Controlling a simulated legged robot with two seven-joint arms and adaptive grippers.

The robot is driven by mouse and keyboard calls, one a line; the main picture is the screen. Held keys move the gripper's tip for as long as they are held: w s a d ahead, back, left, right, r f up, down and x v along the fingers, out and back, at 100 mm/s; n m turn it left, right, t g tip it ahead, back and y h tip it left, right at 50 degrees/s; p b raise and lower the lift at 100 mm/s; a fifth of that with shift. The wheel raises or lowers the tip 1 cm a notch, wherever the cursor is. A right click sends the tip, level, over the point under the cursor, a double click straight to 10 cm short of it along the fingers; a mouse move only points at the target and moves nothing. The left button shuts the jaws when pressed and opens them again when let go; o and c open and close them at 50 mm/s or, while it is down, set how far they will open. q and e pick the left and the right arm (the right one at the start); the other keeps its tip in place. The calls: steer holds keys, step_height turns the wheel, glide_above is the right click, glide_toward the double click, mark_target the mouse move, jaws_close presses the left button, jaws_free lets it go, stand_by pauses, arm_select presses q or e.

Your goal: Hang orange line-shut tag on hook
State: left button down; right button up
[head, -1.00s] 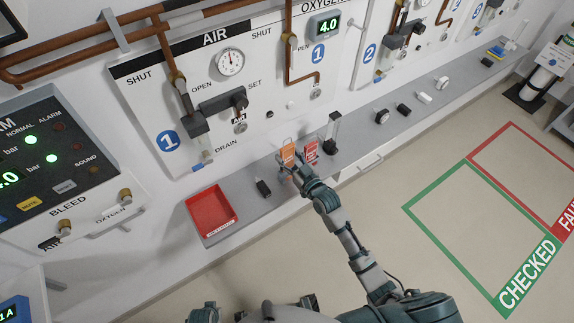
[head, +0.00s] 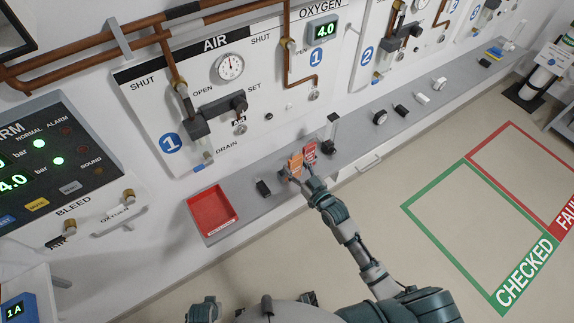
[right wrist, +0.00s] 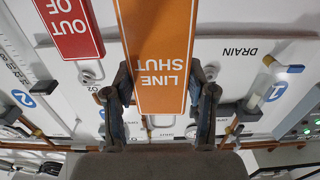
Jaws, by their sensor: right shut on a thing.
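The orange line-shut tag (head: 296,164) shows in the head view over the grey shelf, beside a red tag. My right gripper (head: 303,176) is shut on it. In the right wrist view the orange tag (right wrist: 160,55) stands between the two fingers (right wrist: 160,88), its "LINE SHUT" lettering upside down in the picture. The lower edge of the tag is near the fingertips. A small round peg or hook (head: 240,129) sits below the air valve on panel 1; its exact shape is too small to tell.
A red tag (head: 310,153) stands close to the orange one; it also shows in the right wrist view (right wrist: 72,28). Valves and pipes project from the wall.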

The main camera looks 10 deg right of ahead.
steer(key=shift+p+v, duration=0.3)
steer(key=shift+v, duration=0.5)
steer(key=shift+s+d, duration=0.25)
steer(key=shift+s, duration=0.2)
steer(key=shift+s+d+f+p, duration=0.15)
steer(key=shift+s+d+f, duration=0.2)
steer(key=shift+s, duration=0.45)
steer(key=shift+s+d+f+p, duration=0.15)
steer(key=shift+s+d+f, duration=0.15)
steer(key=shift+s, duration=0.5)
steer(key=shift+s+d+f+p, duration=0.15)
steer(key=shift+s+d+f, duration=0.15)
steer(key=shift+s, duration=0.5)
steer(key=shift+a, duration=0.1)
